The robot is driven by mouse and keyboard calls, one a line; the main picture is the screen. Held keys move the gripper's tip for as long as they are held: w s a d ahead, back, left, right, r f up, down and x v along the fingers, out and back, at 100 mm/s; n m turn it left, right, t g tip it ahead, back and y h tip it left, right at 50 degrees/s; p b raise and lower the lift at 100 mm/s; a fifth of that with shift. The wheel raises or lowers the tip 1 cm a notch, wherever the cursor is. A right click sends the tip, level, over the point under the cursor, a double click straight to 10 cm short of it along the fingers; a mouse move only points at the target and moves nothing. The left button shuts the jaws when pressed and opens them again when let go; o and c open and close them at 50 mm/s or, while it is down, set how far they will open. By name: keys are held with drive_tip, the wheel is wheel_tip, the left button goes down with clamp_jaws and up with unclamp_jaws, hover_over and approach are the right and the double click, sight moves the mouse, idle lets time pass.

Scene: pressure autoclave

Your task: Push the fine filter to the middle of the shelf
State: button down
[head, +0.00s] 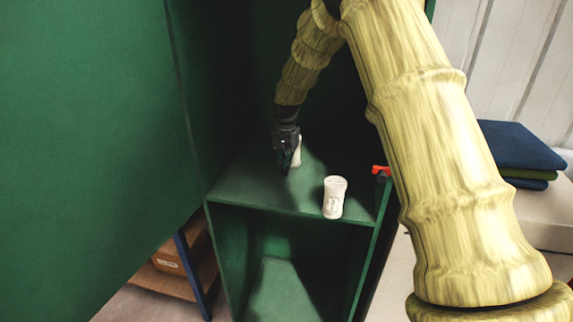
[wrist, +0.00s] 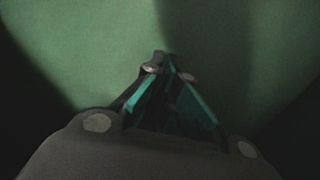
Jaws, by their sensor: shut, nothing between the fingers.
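The green shelf (head: 240,190) is the top surface inside an open green cabinet in the head view. A white canister (head: 334,198) with a small label stands upright near the shelf's front edge, right of the middle. A second white canister (head: 297,152) stands farther back, partly hidden by my gripper. I cannot tell which of the two is the fine filter. My gripper (head: 286,170) points down, shut and empty, close in front of the rear canister; whether it touches is unclear. In the wrist view my closed fingers (wrist: 168,60) show over bare green shelf, with no canister visible.
The cabinet's side wall (head: 205,100) bounds the shelf on the left. An open compartment (head: 285,250) lies below. A red-orange part (head: 380,170) sits at the right edge. Blue folded cloths (head: 518,145) lie outside at right. The shelf's front left is bare.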

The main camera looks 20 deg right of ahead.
sight(284, 179)
drive_tip(key=shift+s+a+r+p, duration=0.1)
drive_tip(key=shift+s+a+p, duration=0.1)
drive_tip(key=shift+s+a, duration=0.35)
drive_tip(key=shift+s+a+r+p, duration=0.15)
drive_tip(key=shift+s+a, duration=0.15)
drive_tip(key=shift+s, duration=0.4)
wheel_tip(284, 179, up, 10)
drive_tip(key=b, duration=0.3)
drive_tip(key=shift+f, duration=0.2)
